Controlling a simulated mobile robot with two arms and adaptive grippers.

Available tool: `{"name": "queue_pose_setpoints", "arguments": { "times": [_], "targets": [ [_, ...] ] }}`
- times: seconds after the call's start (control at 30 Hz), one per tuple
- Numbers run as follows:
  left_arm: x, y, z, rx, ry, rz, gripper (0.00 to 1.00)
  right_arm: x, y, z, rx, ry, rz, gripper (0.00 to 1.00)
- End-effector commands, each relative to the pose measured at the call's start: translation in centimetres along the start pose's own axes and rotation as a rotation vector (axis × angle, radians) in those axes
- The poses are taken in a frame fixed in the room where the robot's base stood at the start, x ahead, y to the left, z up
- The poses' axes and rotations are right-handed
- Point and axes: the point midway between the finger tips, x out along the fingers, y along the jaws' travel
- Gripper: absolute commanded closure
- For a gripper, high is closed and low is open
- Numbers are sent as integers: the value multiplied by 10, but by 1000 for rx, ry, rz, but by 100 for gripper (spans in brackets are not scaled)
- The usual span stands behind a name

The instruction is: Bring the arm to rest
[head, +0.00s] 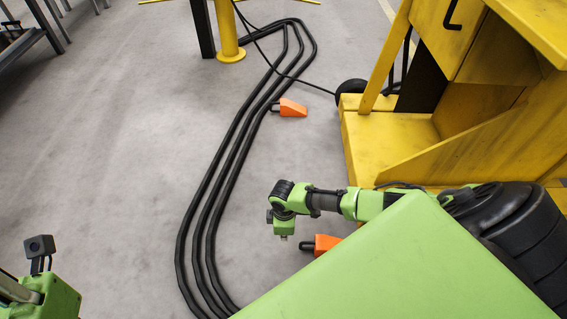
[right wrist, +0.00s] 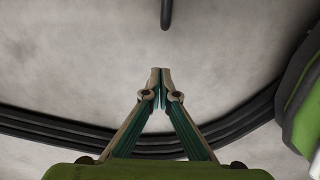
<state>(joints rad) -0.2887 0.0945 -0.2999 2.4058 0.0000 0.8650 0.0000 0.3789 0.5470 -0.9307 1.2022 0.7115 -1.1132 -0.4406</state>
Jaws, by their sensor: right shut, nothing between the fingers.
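My right arm reaches in from the right of the head view, low in front of the yellow machine. My right gripper (head: 284,237) hangs at its end, above the bare floor between the black cables and an orange wedge. In the right wrist view its two fingers (right wrist: 160,75) meet at the tips, with nothing between them. In the head view a green housing of my left arm (head: 55,297) shows at the bottom left corner, with a small dark camera on it. The left fingers are hidden from view.
Several thick black cables (head: 208,200) loop along the floor. An orange wedge (head: 325,243) lies right of my right gripper, another (head: 292,108) farther back. A yellow machine (head: 390,145) fills the right. A yellow post (head: 229,30) stands behind.

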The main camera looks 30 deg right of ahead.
Motion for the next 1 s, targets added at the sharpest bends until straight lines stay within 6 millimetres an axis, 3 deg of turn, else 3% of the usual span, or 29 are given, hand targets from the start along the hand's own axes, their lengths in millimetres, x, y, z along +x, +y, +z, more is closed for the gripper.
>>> {"name": "queue_pose_setpoints", "arguments": {
  "times": [0.03, 0.2, 0.57, 0.67, 0.77, 0.87, 1.0],
  "targets": [
    [2, 0, -1, -2, -17, -6, 76, -11, 0, 0, 0, 1, 0, 100],
    [5, 0, -3, -4, -27, -11, 76, -28, 0, 1, 0, 0, 0, 100],
    [3, 0, -4, -4, -31, -13, 76, -31, -2, -7, -2, 22, 5, 100],
    [4, 0, -4, -4, -31, -13, 76, -36, -10, -40, -10, 118, 29, 100],
    [4, 0, -4, -4, -31, -13, 76, -53, -22, -96, -13, 300, 72, 100],
    [4, 0, -4, -4, -31, -13, 76, -90, -36, -162, -3, 534, 126, 100],
    [4, 0, -4, -4, -31, -13, 76, -168, -52, -234, 35, 868, 195, 100]
  ]
}}
